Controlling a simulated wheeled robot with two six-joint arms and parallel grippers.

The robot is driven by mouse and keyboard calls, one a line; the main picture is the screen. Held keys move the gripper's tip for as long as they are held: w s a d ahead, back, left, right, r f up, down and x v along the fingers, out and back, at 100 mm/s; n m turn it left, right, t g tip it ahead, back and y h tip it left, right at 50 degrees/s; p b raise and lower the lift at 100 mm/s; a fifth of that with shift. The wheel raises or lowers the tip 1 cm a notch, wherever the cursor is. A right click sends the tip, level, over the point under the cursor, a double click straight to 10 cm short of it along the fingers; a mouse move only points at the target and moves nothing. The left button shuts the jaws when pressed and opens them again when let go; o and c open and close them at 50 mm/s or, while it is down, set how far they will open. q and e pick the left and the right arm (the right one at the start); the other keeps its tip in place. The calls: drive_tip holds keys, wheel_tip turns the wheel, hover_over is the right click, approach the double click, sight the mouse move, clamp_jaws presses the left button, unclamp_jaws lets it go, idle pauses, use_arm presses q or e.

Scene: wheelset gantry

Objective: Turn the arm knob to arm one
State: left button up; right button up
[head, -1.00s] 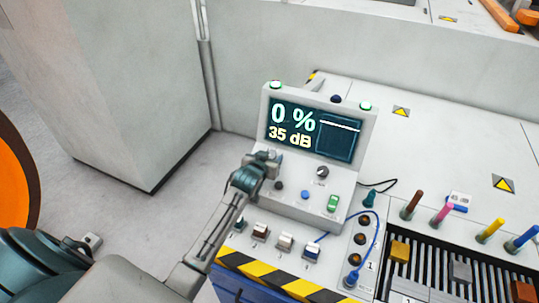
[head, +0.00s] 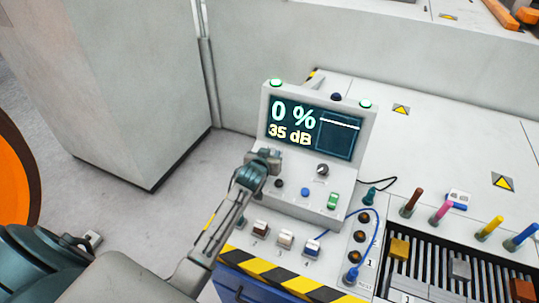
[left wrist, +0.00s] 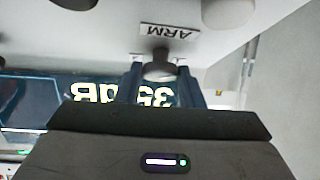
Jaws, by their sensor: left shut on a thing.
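The arm knob (left wrist: 159,72) is a round, dark grey knob below the "ARM" label (left wrist: 168,32) in the left wrist view, where the label appears upside down. My left gripper (left wrist: 161,80) is shut on this knob, one finger on each side. In the head view my left gripper (head: 268,158) is at the left part of the console face, and it largely hides the knob. The knob's pointer and its position marks cannot be read. The console screen (head: 311,128) shows "0 %" and "35 dB". My right gripper is out of view.
Another dark knob (head: 322,170), a blue button (head: 305,191) and a green switch (head: 333,201) are on the console right of my gripper. Several small switches line the front ledge. A blue cable (head: 377,240) and coloured plugs are to the right.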

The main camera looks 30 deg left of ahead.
use_arm(q)
drive_tip(key=shift+d+f+n+y+b, duration=0.15)
drive_tip(key=shift+n+y+b, duration=0.3)
drive_tip(key=shift+n+y, duration=0.5)
drive_tip(key=n+b, duration=0.1)
drive_tip(key=n+g+y+b, duration=0.1)
drive_tip(key=n, duration=0.1)
drive_tip(key=shift+w+d+g, duration=0.15)
drive_tip(key=shift+g, duration=0.15)
drive_tip(key=n+g+y+b, duration=0.1)
drive_tip(key=n, duration=0.1)
drive_tip(key=shift+n+y+b, duration=0.35)
drive_tip(key=shift+w+d+r+n+g+y+b, duration=0.1)
drive_tip(key=shift+r+n+g+y+b, duration=0.15)
drive_tip(key=shift+n+g+y+b, duration=0.55)
drive_tip(key=shift+n+h, duration=0.3)
drive_tip(key=o, duration=1)
drive_tip(key=shift+c, duration=0.2)
drive_tip(key=shift+r+p, duration=0.1)
drive_tip(key=shift+p, duration=0.2)
